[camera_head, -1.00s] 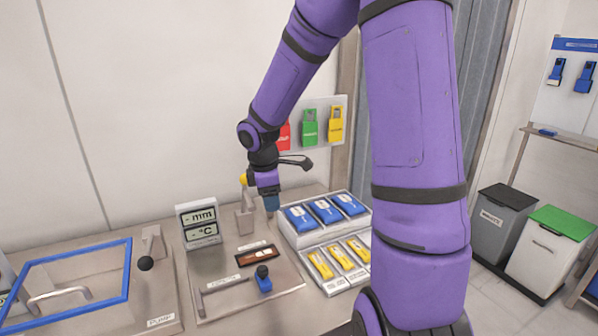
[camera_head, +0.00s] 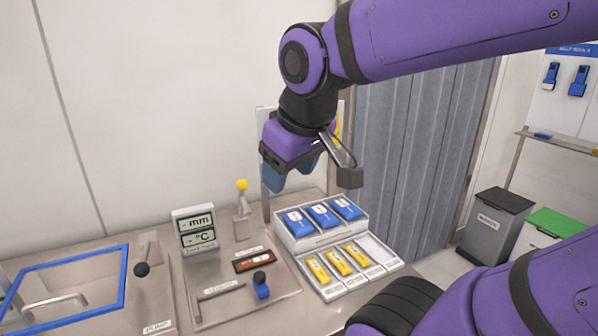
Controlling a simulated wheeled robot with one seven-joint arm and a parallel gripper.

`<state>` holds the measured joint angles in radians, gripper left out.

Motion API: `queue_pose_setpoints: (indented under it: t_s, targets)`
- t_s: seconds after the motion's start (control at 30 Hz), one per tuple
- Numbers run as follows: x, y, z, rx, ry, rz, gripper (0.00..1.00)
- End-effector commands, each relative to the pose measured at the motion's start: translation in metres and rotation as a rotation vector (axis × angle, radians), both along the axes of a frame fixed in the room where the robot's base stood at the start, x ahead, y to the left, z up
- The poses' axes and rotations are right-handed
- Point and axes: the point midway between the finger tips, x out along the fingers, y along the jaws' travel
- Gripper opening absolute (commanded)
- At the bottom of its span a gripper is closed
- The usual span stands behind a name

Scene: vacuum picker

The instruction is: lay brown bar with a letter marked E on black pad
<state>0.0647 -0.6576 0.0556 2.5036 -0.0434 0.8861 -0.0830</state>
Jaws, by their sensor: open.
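A small brown bar (camera_head: 254,261) with a pale mark lies on the metal plate left of the trays. A dark border shows around it and looks like the black pad, but the two are hard to tell apart. The letter on the bar is too small to read. My gripper (camera_head: 290,178), with blue fingers, is open and appears empty. It hangs above the back of the bench, higher than the bar and to its right, apart from it.
A tray unit (camera_head: 320,240) with blue and yellow packs stands right of the plate. A display (camera_head: 197,231), a post with a yellow knob (camera_head: 242,185) and a small blue-based lever (camera_head: 261,286) surround the bar. A blue-framed lid (camera_head: 70,285) is at left.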

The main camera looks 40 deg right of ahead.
Motion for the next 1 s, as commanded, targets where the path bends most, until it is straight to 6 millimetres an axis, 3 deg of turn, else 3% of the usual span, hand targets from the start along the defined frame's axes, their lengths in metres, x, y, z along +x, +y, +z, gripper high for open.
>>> queue_pose_setpoints:
  t_s: [0.1, 0.23, 1.0]
  targets:
    - [-0.018, 0.005, 0.005, 0.067, -0.04, -0.038, 0.58]
    - [-0.027, 0.006, 0.006, 0.106, -0.055, -0.061, 0.58]
    - [-0.028, 0.007, 0.006, 0.114, -0.057, -0.065, 0.58]
